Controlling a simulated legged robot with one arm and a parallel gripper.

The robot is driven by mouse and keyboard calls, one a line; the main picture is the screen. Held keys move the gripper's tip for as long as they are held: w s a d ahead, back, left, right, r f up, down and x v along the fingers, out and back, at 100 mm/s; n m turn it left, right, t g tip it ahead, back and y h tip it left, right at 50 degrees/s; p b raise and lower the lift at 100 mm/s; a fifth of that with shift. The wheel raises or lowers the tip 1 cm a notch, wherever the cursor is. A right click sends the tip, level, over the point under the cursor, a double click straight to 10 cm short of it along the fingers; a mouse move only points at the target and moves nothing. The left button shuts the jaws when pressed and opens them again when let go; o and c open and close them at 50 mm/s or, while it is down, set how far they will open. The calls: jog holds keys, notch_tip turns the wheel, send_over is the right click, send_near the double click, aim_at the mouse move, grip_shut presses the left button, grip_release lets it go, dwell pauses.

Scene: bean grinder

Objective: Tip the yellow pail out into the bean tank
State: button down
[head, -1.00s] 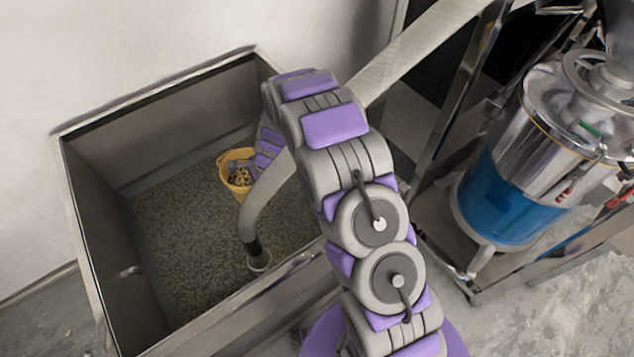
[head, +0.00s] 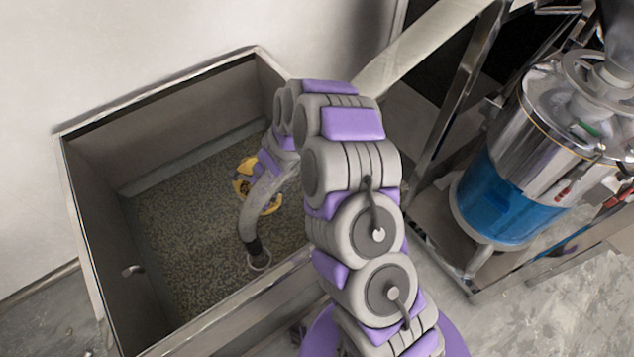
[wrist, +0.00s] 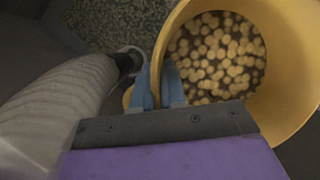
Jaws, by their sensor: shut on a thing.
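The yellow pail (head: 269,206) is inside the bean tank (head: 160,98), over its bed of beans. In the head view, the hose and my wrist partly hide the pail, and it looks tilted. In the wrist view, the pail (wrist: 291,62) fills the upper right, with pale round beans (wrist: 215,55) still inside. My gripper (wrist: 160,88) is shut on the pail's near rim, with the blue fingers on either side of the wall. The fingertips are hard to make out in the head view.
A grey hose (head: 258,215) drops into the tank right beside the pail and my wrist, ending in a dark nozzle at the beans. A metal frame (head: 455,120) and a grinder with a blue band (head: 505,200) stand to the right. The tank's left part is free.

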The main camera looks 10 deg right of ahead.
jog(key=shift+s+f+m, duration=0.2)
jog(key=shift+s+m, duration=0.2)
jog(key=shift+s, duration=0.1)
jog(key=shift+s+f+m, duration=0.2)
jog(key=shift+s+m, duration=0.2)
jog(key=shift+s+d+f+t, duration=0.1)
jog(key=shift+s+f+t, duration=0.05)
jog(key=shift+s+t, duration=0.2)
dwell(0.3)
